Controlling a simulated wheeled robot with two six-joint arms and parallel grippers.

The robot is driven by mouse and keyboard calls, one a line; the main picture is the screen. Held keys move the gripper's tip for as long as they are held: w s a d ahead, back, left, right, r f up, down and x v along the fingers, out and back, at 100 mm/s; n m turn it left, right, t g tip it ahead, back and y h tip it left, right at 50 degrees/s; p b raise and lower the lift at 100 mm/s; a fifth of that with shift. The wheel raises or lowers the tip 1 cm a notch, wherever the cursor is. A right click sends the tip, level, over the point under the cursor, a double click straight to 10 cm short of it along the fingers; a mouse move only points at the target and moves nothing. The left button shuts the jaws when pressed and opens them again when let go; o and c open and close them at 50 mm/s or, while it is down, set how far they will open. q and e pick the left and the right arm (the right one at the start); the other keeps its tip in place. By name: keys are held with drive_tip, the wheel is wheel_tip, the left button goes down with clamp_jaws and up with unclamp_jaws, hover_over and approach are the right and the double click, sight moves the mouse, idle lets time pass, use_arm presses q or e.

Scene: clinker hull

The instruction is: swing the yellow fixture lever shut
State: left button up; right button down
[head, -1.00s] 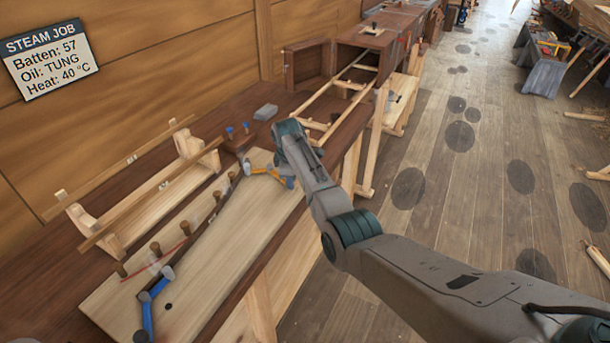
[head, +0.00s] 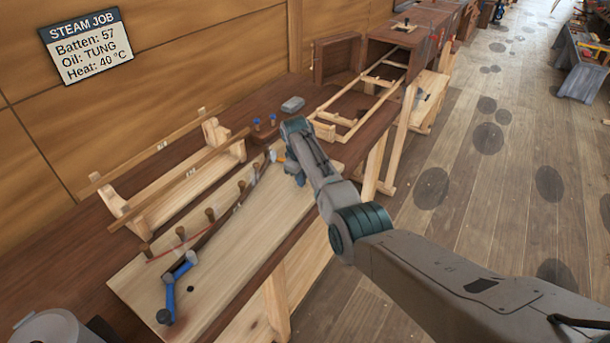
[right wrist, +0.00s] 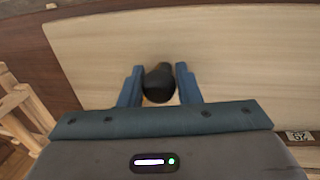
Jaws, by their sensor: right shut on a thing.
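The yellow fixture lever (head: 281,158) shows only as a small orange-yellow patch at the far end of the pale fixture board (head: 200,285), beside a grey post. My right gripper (head: 295,172) is over this end and hides most of the lever. In the right wrist view, its blue fingers (right wrist: 159,88) are closed on a dark round knob (right wrist: 158,76), with a bit of yellow below it. A blue lever (head: 176,272) lies at the near end of the board. A dark curved batten runs along several brown pegs. My left gripper is not in view.
A wooden rack (head: 180,180) with long strips stands behind the board. A grey block (head: 292,104) and blue-topped pegs lie beyond it. A wooden ladder-like frame (head: 355,105) leads to a box at the back.

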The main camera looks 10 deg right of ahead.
drive_tip(key=shift+a, duration=0.15)
drive_tip(key=c, duration=1.1)
unclamp_jaws()
drive_tip(key=shift+r, duration=0.1)
wheel_tip(320, 180, up, 10)
drive_tip(key=s+a+b, duration=0.1)
drive_tip(key=b, duration=0.1)
drive_tip(key=shift+s+a+r, duration=0.2)
drive_tip(key=shift+a, duration=0.15)
